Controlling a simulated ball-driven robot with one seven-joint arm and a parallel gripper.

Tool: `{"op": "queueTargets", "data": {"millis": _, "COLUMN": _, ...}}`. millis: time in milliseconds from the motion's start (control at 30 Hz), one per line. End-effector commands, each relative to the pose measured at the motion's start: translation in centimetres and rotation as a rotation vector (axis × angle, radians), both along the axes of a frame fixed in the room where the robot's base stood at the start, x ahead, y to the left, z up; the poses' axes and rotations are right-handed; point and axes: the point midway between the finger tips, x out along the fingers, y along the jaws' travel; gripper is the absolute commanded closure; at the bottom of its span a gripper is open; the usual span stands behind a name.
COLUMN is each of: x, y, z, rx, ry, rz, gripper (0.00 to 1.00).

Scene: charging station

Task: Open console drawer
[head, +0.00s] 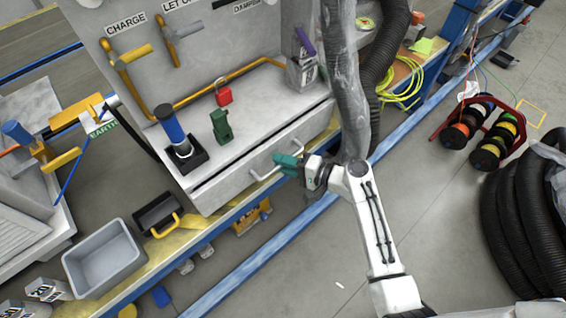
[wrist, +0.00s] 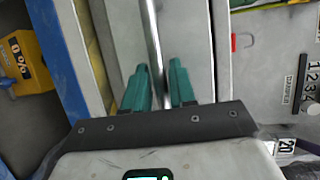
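The console drawer (head: 236,184) is a wide grey front under the console top, with a pale bar handle (head: 262,176). A dark line runs along its top edge; I cannot tell whether it is fully closed. My gripper (head: 287,161) has teal fingers and is at the right part of the handle. In the wrist view the handle bar (wrist: 153,45) passes between the two fingers (wrist: 160,88), with small gaps beside it. The fingers look open around the bar; contact is not clear.
A blue rail (head: 262,255) runs along the floor before the console. A grey bin (head: 104,258) is at lower left. Black hoses (head: 510,215) lie right.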

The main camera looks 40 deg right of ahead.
Motion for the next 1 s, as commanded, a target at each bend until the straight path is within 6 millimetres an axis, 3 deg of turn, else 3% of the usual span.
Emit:
{"op": "queueTargets", "data": {"millis": 300, "x": 0.2, "y": 0.12, "z": -0.03, "rx": -0.001, "ry": 0.0, "rz": 0.001, "gripper": 0.76}}
{"op": "queueTargets", "data": {"millis": 567, "x": 0.17, "y": 0.1, "z": -0.04, "rx": -0.001, "ry": 0.001, "rz": 0.001, "gripper": 1.0}}
{"op": "queueTargets", "data": {"millis": 1000, "x": 0.14, "y": 0.09, "z": -0.07, "rx": 0.0, "ry": 0.001, "rz": 0.0, "gripper": 1.0}}
